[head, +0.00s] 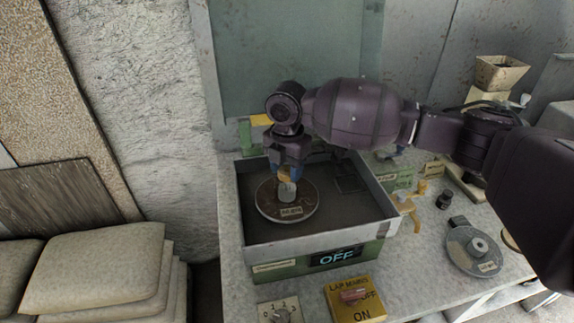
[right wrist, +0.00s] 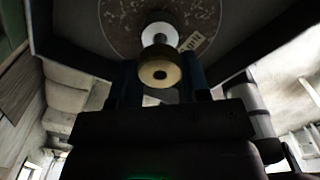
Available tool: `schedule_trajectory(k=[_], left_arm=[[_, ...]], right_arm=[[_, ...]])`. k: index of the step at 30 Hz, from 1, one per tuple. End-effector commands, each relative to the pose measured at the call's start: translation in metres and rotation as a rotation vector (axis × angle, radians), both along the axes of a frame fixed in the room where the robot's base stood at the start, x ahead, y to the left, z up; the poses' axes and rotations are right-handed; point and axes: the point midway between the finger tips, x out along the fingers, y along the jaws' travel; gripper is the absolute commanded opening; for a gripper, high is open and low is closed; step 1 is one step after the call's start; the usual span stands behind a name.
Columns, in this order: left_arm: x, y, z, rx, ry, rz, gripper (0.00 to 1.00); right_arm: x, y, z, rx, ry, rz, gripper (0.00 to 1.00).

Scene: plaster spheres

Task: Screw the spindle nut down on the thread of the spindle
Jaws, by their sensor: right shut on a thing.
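My right gripper (head: 288,172) comes down over the round brown disc (head: 268,203) in the lap machine's tray. It is shut on the brass spindle nut (right wrist: 160,74), which shows as a ring with a dark hole between the blue fingers in the right wrist view. The pale spindle (head: 287,192) stands at the disc's middle, just under the nut in the head view. In the right wrist view the spindle (right wrist: 155,35) lies behind the nut, roughly in line with it. I cannot tell how far the thread is engaged. My left gripper is not in view.
The tray's raised walls (head: 325,241) surround the disc. An "OFF" display (head: 336,258) is on its front. A yellow lap switch box (head: 355,299) and a dial (head: 281,313) stand in front. A grey round part (head: 474,250) and a yellow-handled fitting (head: 407,205) lie to the right.

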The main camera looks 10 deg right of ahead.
Motion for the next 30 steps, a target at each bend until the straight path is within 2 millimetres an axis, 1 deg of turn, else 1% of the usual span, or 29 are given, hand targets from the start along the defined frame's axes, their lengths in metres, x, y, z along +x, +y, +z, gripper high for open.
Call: schedule_trajectory(k=[11, 30], left_arm=[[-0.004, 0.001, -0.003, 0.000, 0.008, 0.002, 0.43], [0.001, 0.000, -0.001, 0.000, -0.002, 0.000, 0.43]], right_arm=[[0.000, 0.000, -0.008, 0.001, 0.001, 0.000, 0.14], [0.000, 0.000, -0.020, -0.001, -0.001, -0.001, 0.14]])
